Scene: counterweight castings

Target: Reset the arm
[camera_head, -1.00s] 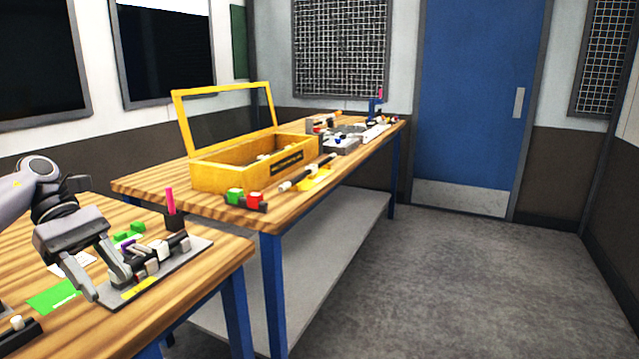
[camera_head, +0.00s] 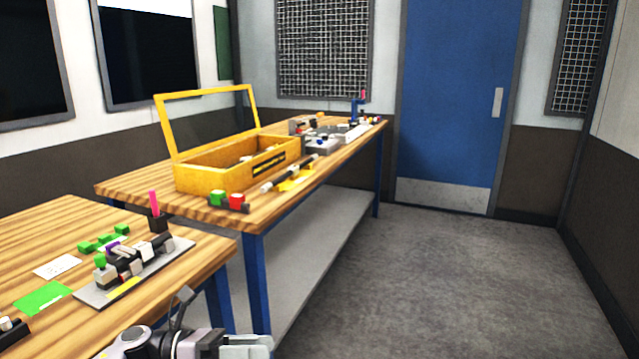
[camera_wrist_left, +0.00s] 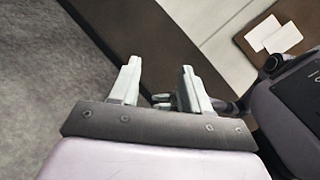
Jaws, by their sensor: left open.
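My left gripper (camera_head: 245,346) is at the bottom of the head view, in front of the near table and low over the floor side. In the left wrist view, its two fingers (camera_wrist_left: 158,84) stand apart with nothing between them. My right gripper is not in view. The near wooden table (camera_head: 40,232) holds a grey fixture plate (camera_head: 170,262) with dark and light parts on it. The left gripper is apart from the plate and the table top.
A second wooden table (camera_head: 128,190) carries an open yellow box (camera_head: 205,182) and red and green pieces. A green card (camera_head: 42,298), a white card (camera_head: 58,266) and a pen cup (camera_head: 158,221) lie on the near table. Grey floor (camera_head: 420,290) is clear at right.

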